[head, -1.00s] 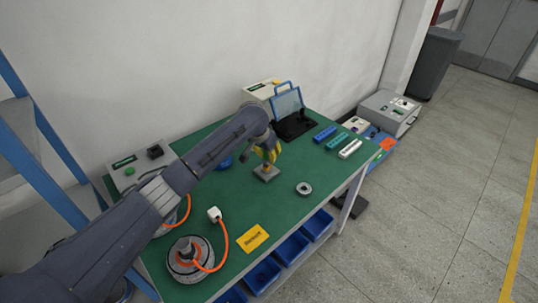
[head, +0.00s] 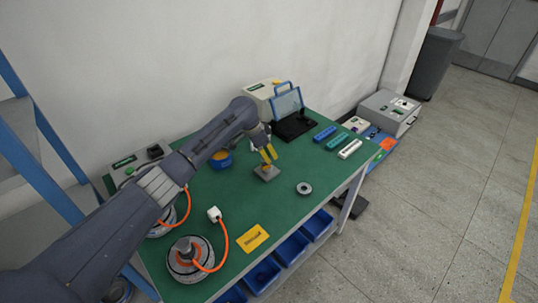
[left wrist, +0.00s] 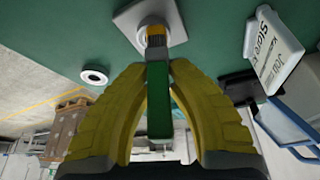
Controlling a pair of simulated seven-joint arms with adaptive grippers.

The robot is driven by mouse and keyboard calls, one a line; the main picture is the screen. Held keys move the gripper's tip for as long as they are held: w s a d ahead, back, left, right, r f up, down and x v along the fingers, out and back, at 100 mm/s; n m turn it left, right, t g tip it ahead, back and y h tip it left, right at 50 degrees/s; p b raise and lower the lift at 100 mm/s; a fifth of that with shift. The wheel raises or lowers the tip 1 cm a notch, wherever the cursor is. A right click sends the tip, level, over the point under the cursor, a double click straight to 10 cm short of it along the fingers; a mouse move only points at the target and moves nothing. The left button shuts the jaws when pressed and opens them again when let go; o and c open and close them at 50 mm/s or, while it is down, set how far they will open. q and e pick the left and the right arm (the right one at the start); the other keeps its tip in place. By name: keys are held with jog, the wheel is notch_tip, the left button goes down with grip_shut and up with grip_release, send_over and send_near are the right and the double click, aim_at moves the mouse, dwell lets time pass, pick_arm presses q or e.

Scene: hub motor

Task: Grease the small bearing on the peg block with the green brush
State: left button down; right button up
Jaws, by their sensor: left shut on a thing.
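The peg block (head: 267,175) is a grey square plate on the green table, below my left gripper (head: 267,154). In the left wrist view the peg block (left wrist: 171,17) shows at the top. My left gripper (left wrist: 158,75) has its yellow fingers shut on the green brush (left wrist: 159,100). The brush's bristle end (left wrist: 156,35) points at the middle of the block and overlaps a round grey part there, probably the small bearing. The bristles hide most of it, and I cannot tell whether they touch it. My right gripper is not in view.
A blue pot with orange contents (head: 220,160) stands left of the block. A loose grey ring (head: 304,188) lies to its right. A framed blue-handled stand (head: 288,104) is behind. Hub motors with orange cables (head: 187,262) and a yellow card (head: 253,238) are at the front.

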pick_arm(q)
jog(key=n+t+y, duration=0.1)
jog(key=n, duration=0.3)
jog(key=shift+n+t+y, duration=0.5)
jog(key=shift+n+t, duration=0.2)
jog(key=shift+n, duration=1.3)
jog(key=shift+r, duration=2.55)
